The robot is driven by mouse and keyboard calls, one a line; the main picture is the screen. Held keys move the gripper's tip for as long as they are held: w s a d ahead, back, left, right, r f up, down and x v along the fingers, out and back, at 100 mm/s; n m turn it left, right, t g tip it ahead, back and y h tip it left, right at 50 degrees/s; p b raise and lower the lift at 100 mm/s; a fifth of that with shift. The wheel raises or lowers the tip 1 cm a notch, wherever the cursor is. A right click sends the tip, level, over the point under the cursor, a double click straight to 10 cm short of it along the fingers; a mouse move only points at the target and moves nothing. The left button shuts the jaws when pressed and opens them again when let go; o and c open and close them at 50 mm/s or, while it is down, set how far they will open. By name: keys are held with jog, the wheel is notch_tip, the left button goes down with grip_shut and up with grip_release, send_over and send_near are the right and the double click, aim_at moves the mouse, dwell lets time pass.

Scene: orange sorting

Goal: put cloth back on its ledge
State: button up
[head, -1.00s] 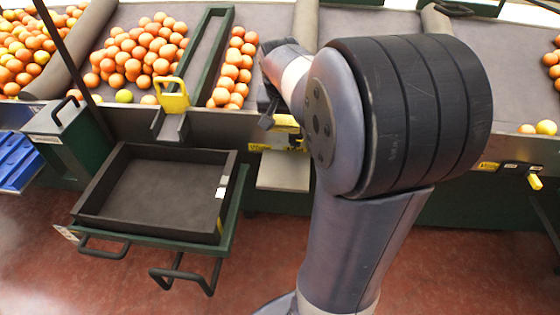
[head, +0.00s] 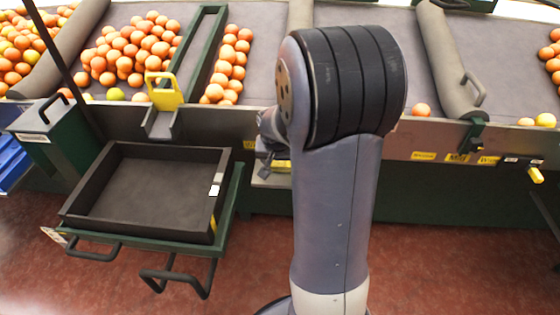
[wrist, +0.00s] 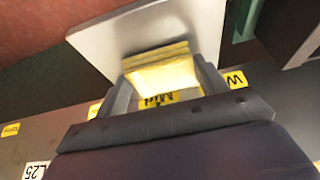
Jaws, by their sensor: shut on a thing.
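In the wrist view a folded yellow cloth (wrist: 160,72) is gripped between the two fingers of my gripper (wrist: 165,85). The pale grey ledge (wrist: 120,40) lies just beyond the cloth, which overlaps it in the picture. I cannot tell whether the cloth touches it. In the head view my arm covers most of the ledge (head: 270,182); only its left part shows, below the conveyor's front edge. My gripper itself is mostly hidden there behind the arm.
A black tray (head: 75,208) on a green stand is left of the ledge. Oranges (head: 130,50) lie in heaps on the grey conveyor. Yellow labels (head: 457,157) mark its front rail. A yellow-handled gate (head: 164,90) stands above the tray. Red floor (head: 430,260) is clear at right.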

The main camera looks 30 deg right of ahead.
jog(key=o, duration=1)
jog(key=shift+o, duration=0.2)
jog(key=p+v, duration=0.2)
jog(key=v, duration=1)
